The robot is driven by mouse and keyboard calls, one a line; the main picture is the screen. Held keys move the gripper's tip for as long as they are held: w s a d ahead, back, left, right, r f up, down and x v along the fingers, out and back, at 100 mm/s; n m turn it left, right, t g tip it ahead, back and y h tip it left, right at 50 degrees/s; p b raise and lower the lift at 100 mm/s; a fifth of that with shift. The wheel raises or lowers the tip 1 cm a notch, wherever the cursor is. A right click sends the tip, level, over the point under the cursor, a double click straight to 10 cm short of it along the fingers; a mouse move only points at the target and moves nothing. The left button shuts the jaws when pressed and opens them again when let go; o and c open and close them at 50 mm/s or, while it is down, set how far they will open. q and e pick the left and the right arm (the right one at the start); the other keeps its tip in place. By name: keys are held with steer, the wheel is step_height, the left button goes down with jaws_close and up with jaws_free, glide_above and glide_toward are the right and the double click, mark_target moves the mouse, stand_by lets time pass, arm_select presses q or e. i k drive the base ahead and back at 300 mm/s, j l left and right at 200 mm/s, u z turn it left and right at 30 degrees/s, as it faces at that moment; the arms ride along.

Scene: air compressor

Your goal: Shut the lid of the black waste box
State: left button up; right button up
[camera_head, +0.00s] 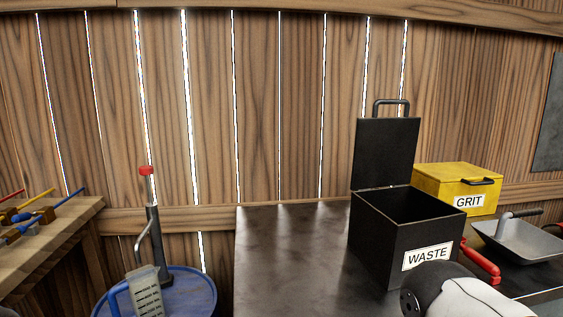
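The black waste box (374,236) stands on the dark metal bench, with a white WASTE label on its front. Its lid (386,152) is open and stands upright at the back edge, with a grey handle (391,103) at the top. The inside of the box looks dark and I see nothing in it. A white and black part of my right arm shows at the bottom, in front of the box's lower right corner. Its gripper fingers are not visible. My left gripper is not in view.
A yellow GRIT box (457,180) with a closed lid stands right of the waste box. A red-handled tool (482,265) and a grey scoop (522,237) lie to the right. The dark bench (290,250) is clear on the left. A blue drum (187,293) stands further left.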

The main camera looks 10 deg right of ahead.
mark_target(385, 149)
steer(key=l+u, duration=0.1)
steer(key=l, duration=0.3)
steer(key=k+l+u, duration=0.1)
steer(key=l, duration=0.3)
steer(key=l+u, duration=0.1)
steer(key=l, duration=0.3)
steer(key=k+l+u, duration=0.1)
steer(key=l, duration=0.3)
steer(key=k+l+u, duration=0.1)
steer(key=l, duration=0.25)
steer(key=k+l+u, duration=0.1)
steer(key=l, duration=0.3)
steer(key=k+l+u, duration=0.1)
steer(key=l, duration=0.25)
steer(key=k, duration=0.05)
